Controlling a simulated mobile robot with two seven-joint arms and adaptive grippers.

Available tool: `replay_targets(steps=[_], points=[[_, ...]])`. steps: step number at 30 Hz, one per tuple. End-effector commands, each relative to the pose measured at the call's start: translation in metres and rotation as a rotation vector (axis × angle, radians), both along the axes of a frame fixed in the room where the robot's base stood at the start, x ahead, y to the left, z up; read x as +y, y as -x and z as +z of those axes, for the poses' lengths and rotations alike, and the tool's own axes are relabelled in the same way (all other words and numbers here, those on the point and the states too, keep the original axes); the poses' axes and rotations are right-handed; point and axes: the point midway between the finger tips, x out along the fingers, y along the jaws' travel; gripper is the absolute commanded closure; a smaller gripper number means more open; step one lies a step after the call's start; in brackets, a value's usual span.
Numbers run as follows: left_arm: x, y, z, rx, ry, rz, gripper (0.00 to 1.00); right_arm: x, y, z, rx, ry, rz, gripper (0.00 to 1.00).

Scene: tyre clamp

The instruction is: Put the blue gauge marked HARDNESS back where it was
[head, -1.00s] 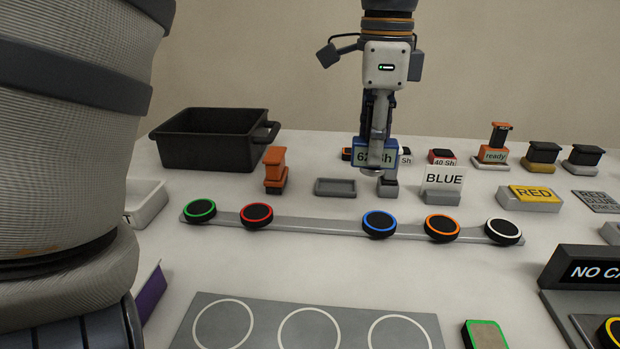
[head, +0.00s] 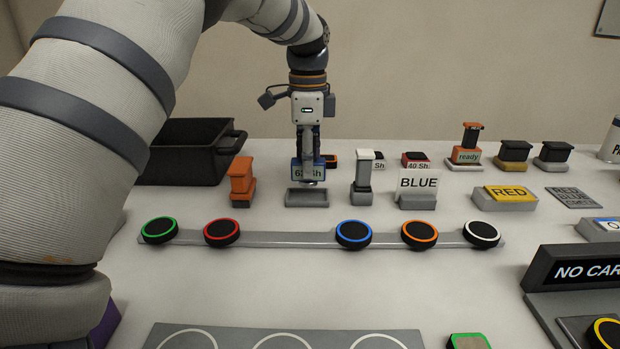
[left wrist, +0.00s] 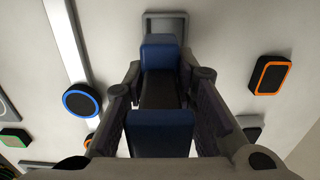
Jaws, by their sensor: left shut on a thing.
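My left gripper (head: 309,160) is shut on the blue gauge (head: 297,170), whose face reads about "62 Sh"; the word HARDNESS is not legible. The gauge appears at or just above the shallow grey tray (head: 306,203); I cannot tell whether they touch. In the left wrist view the blue gauge (left wrist: 160,118) sits between the fingers, and the grey tray (left wrist: 180,22) shows beyond its far end. My right gripper is not in view.
A white-topped stand (head: 362,172) is right of the tray, an orange-topped stand (head: 241,182) left. The BLUE sign (head: 418,184) is further right, a black bin (head: 190,155) behind left. A strip with coloured discs (head: 290,239) lies in front.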

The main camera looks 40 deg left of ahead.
Motion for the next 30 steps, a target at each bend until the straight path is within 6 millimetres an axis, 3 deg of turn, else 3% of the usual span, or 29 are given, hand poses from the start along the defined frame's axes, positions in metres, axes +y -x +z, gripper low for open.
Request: replay_targets(steps=[7,17,18,21,30], points=[[0.006,-0.004,-0.036,-0.002,0.001,0.0,0.98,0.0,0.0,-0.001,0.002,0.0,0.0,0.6],[0.006,-0.004,-0.04,-0.006,0.0,0.0,0.98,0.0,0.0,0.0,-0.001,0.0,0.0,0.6],[0.006,-0.004,-0.041,-0.006,0.0,0.0,0.73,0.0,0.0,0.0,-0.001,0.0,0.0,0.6],[0.006,-0.004,-0.041,-0.004,0.0,0.0,0.55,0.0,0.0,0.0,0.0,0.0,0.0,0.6],[0.006,-0.004,-0.039,-0.004,0.0,0.0,0.55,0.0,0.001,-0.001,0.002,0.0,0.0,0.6]])
